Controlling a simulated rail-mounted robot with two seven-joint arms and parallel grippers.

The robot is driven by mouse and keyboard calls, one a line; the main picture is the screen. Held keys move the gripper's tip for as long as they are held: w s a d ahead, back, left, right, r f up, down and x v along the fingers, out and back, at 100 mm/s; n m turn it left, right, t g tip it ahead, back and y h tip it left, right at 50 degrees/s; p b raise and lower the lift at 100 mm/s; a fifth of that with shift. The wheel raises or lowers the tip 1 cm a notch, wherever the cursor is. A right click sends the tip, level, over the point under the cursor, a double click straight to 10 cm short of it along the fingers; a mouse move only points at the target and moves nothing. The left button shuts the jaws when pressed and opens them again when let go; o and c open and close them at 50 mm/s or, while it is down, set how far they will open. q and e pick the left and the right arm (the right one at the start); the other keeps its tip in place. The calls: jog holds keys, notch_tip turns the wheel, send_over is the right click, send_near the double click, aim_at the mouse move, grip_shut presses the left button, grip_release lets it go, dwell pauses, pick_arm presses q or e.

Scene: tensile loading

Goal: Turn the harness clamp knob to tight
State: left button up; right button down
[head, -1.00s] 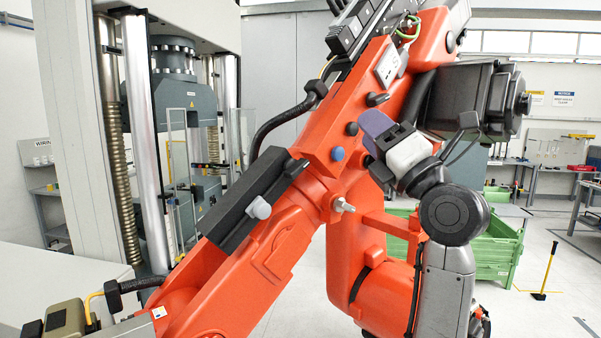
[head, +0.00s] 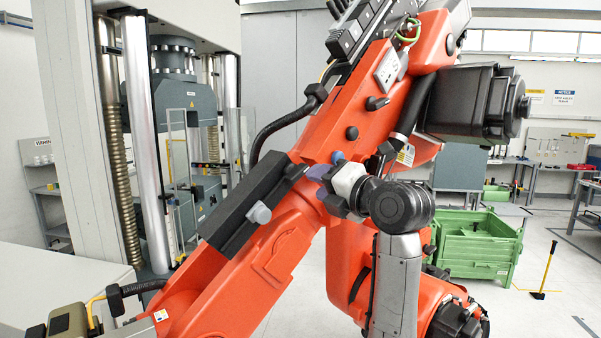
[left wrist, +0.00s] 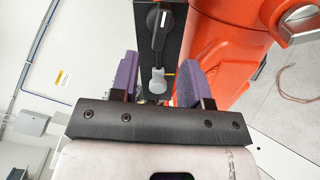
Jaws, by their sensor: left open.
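In the left wrist view a black knob (left wrist: 158,28) with a white line sits on a dark plate (left wrist: 177,45). A short black arm with a grey rounded tip (left wrist: 157,82) extends from it towards my gripper. The tip appears between the purple fingers of my open left gripper (left wrist: 157,76); I cannot tell the depth gap. In the head view the left gripper (head: 327,168) is beside the orange robot arm, near the upper end of a black plate (head: 250,210). A grey knob (head: 258,213) sticks out of this plate. My right gripper is not in view.
The large orange robot arm (head: 290,240) fills the middle, with a black cable hose (head: 285,122) looping on its left. A testing machine (head: 175,95) stands behind on the left.

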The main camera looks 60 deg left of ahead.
aim_at(300, 176)
pick_arm(q)
jog(key=p+x, duration=0.1)
jog(key=x, duration=0.5)
jog(key=shift+a, duration=0.25)
grip_shut()
